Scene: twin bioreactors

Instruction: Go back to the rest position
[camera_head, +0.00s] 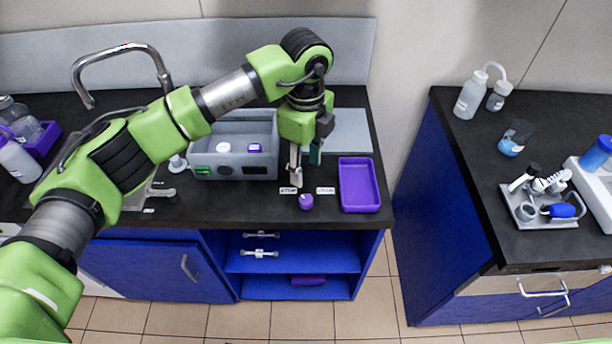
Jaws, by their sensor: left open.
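My left arm, green and black, comes in from the left and arches over the left bench. Its gripper (305,168) points down, with its fingers apart and nothing seen between them. The fingertips are above the bench top, near a small purple round object (305,202) and two small labels, one reading "STOP" (289,190). I cannot tell the exact gap to them. My right gripper is not in view.
A grey device (235,165) stands just left of my gripper. A purple tray (359,186) lies to its right. A faucet (122,62) and bottles are at the left. A second bench (470,150) holds bottles and instruments, beyond a floor gap.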

